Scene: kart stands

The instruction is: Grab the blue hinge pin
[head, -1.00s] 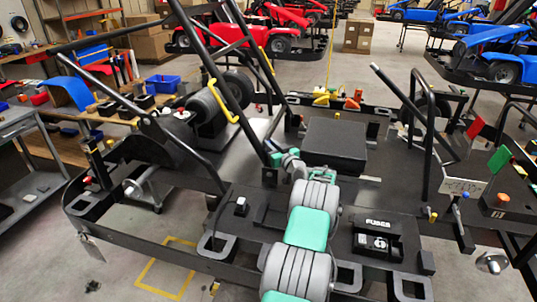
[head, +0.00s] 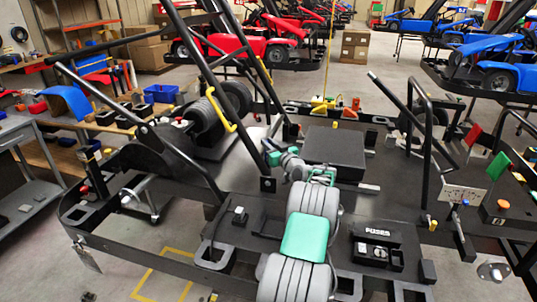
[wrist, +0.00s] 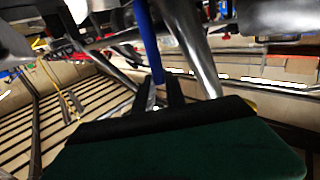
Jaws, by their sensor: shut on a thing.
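The blue hinge pin (wrist: 148,40) is a long, thin blue rod in the wrist view. It runs from the top edge down between the two dark fingers of my gripper (wrist: 160,88). The fingers are shut on its lower part. A shiny metal tube (wrist: 195,50) stands close to its right. In the head view my gripper (head: 270,157) is small, near the foot of a sloping black frame bar. The pin cannot be made out there.
A black kart chassis fills the middle, with sloping frame bars (head: 225,80), a flat black box (head: 334,146) and a fuse box (head: 376,243). A workbench with a blue bin (head: 160,93) stands at left. Red karts (head: 235,42) and blue karts are behind.

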